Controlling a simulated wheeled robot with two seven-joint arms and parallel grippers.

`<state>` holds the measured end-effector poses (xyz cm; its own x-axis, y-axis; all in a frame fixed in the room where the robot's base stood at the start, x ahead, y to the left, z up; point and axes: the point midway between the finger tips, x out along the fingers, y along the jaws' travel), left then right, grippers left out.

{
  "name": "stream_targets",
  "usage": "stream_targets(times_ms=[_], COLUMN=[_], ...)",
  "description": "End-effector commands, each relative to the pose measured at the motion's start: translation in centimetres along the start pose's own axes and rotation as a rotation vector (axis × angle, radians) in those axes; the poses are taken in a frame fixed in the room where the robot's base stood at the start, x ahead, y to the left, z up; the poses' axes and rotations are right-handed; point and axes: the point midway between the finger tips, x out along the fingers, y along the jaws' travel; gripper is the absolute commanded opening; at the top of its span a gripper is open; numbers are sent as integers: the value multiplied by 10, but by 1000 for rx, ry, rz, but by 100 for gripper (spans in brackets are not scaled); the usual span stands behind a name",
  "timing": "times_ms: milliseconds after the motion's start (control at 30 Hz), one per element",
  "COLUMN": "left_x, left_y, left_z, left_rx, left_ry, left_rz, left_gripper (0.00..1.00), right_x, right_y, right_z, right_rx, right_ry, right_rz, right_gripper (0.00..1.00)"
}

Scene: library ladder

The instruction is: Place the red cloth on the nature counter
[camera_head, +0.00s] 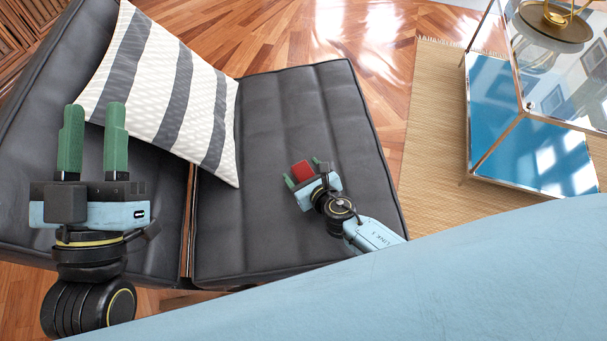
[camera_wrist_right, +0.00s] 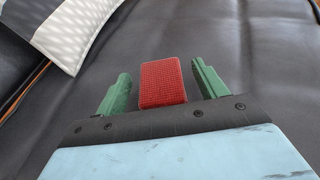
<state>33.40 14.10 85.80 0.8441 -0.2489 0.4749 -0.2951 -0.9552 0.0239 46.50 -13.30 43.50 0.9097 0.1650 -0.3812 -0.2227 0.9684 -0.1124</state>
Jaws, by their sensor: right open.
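The red cloth (camera_head: 302,171) is a small, block-like folded piece on the dark seat cushion. In the right wrist view the red cloth (camera_wrist_right: 162,83) sits between the two green fingers of my right gripper (camera_wrist_right: 160,88), with gaps on both sides. My right gripper (camera_head: 305,174) is open around it, low over the seat. My left gripper (camera_head: 92,140) has its green fingers apart, with nothing between them, in front of the chair's left part. No nature counter can be made out in these views.
The dark leather chair (camera_head: 285,110) holds a striped pillow (camera_head: 165,90). A glass and metal table (camera_head: 535,150) with a blue lower panel stands at the right on a woven rug (camera_head: 435,120). Wood floor (camera_head: 270,30) is clear behind the chair.

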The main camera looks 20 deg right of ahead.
Motion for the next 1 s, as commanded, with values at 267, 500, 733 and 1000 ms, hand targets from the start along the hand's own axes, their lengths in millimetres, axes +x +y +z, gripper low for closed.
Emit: stream_targets(times_ms=[267, 500, 733, 1000], left_x=[0, 0, 0, 0], left_y=[0, 0, 0, -1], left_z=[-2, -1, -1, 3], left_rx=[0, 0, 0, 2], left_ry=[9, 8, 7, -23], left_rz=[0, 0, 0, -2], left_gripper=[36, 36, 36, 36], right_x=[1, 1, 1, 0], right_y=[0, 0, 0, 0], right_z=[1, 1, 1, 2], right_rx=[0, 0, 0, 0], right_ry=[-1, -1, -1, -1], right_rz=[0, 0, 0, 0], right_gripper=[68, 37, 19, 19])
